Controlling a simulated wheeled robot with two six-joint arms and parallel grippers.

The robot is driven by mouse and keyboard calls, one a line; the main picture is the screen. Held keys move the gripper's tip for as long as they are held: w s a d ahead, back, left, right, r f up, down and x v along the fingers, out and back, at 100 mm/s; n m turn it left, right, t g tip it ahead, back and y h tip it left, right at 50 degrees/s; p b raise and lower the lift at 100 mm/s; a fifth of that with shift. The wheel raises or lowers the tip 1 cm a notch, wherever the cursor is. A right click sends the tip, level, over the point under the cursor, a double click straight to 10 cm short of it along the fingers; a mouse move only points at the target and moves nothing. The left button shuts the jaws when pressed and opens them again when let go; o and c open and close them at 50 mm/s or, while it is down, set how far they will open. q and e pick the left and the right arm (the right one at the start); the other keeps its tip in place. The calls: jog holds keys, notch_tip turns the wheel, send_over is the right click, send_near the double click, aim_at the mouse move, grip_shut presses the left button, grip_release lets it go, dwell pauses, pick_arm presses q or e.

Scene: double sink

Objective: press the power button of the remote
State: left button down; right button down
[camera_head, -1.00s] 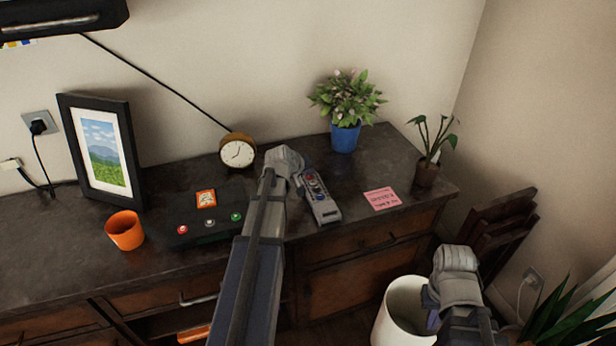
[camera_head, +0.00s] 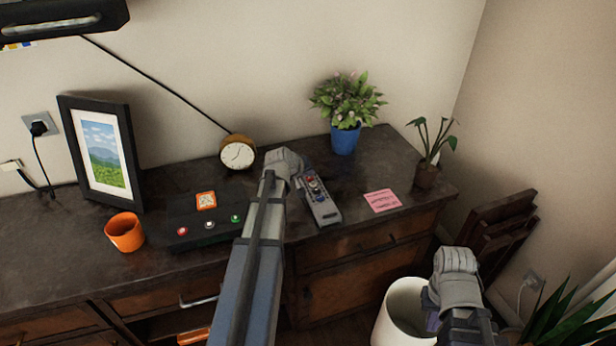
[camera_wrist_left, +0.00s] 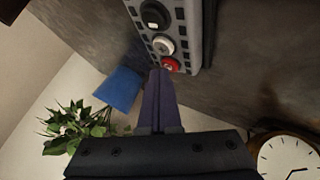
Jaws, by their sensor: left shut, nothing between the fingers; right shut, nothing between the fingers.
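The grey remote (camera_head: 322,207) lies on the dark dresser top, with its far end beside my left gripper. In the left wrist view the remote (camera_wrist_left: 205,35) shows a row of round buttons, black, white and red. The red button (camera_wrist_left: 171,64) is the one nearest my fingertips. My left gripper (camera_wrist_left: 157,77) is shut and empty, its tips close beside the red button; I cannot tell whether they touch it. In the head view the wrist hides these fingertips. My right gripper is over the white bin at the lower right, its fingertips hidden by its own wrist.
A black box with colored buttons (camera_head: 185,221), an orange cup (camera_head: 125,232) and a picture frame (camera_head: 126,190) stand left. A clock (camera_head: 238,153) and a blue-potted plant (camera_head: 345,138) are behind. A pink note (camera_head: 382,201) lies right of the remote. A white bin (camera_head: 392,318) stands below.

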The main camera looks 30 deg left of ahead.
aim_at(309, 181)
pick_arm(q)
jog(key=shift+r+p, duration=0.4)
jog(key=shift+r, duration=0.2)
notch_tip(309, 181, up, 5)
jog(key=p, duration=0.5)
dwell(0.6)
